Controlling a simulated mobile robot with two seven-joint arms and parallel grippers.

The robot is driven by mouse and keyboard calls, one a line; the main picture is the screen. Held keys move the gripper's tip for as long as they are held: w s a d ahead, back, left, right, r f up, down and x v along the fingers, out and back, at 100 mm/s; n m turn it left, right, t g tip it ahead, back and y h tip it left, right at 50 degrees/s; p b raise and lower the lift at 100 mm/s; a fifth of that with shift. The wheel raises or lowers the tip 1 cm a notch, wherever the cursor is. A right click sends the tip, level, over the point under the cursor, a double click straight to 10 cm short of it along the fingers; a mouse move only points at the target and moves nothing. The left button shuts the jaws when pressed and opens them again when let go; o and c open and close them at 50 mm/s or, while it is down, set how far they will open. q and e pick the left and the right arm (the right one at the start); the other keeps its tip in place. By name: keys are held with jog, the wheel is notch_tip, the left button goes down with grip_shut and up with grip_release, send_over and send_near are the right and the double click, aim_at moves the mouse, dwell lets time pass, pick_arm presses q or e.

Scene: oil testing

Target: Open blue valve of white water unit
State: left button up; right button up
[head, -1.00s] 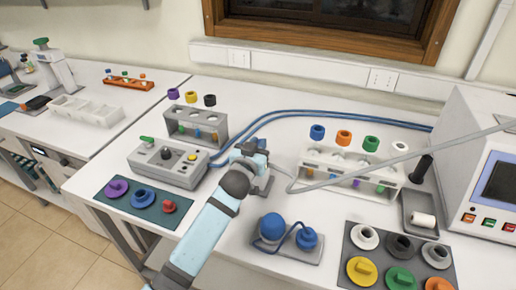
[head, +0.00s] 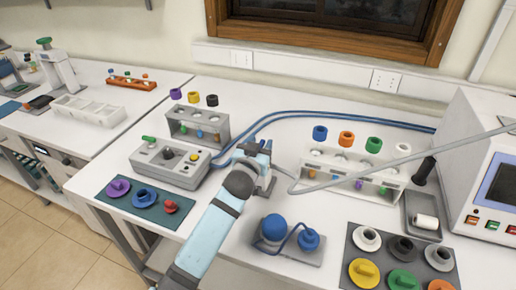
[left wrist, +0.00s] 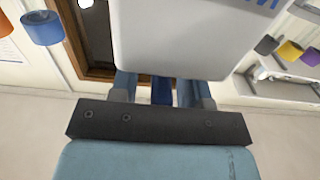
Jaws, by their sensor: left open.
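The white water unit (head: 266,183) stands near the middle of the table, partly hidden behind my left arm and gripper in the head view. In the left wrist view its pale body (left wrist: 190,40) with blue lettering fills the top centre. My left gripper (head: 254,151) is at the unit's upper part. In the left wrist view its two fingers (left wrist: 162,90) are apart, on either side of a blue part, apparently the blue valve (left wrist: 162,94). Whether the fingers touch it I cannot tell. The right gripper is not in view.
A grey control box (head: 170,163) stands left of the unit and a white rack (head: 350,175) stands right. Blue hoses (head: 330,116) run behind. A blue-bulbed device (head: 275,228) sits in front. A grey cable (head: 400,153) crosses to the white machine (head: 480,150).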

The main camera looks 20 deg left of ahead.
pick_arm(q)
jog(key=s+b, duration=0.1)
jog(key=s, duration=1.2)
jog(key=shift+s+a, duration=0.15)
jog(key=shift+s, duration=0.25)
jog(key=s+a+f+g, duration=0.1)
jog(key=s+f+g, duration=0.1)
jog(key=s+f, duration=0.1)
jog(key=s+a+f+g, duration=0.2)
jog(key=s+f, duration=0.1)
jog(key=s, duration=0.1)
jog(key=s+a+f+g+y, duration=0.1)
jog(key=s+f+g, duration=0.1)
jog(key=s+f, duration=0.1)
jog(key=shift+s+a+g, duration=0.35)
jog(key=shift+a+g, duration=0.05)
jog(key=s+a+f+m+g, duration=0.15)
jog(key=s+g, duration=0.25)
jog(key=s, duration=0.4)
jog(key=s+f+g, duration=0.2)
jog(key=s+g, duration=0.2)
jog(key=s, duration=0.5)
jog(key=w+d+f+m+t+h+p, duration=0.1)
jog(key=w+d+f+t+h+p, duration=0.2)
jog(key=w+d+f+t+p, duration=0.3)
jog(key=shift+w+d+t+h+p, duration=0.15)
jog(key=shift+w+t+h+p, duration=0.25)
jog(key=shift+t+p, duration=0.45)
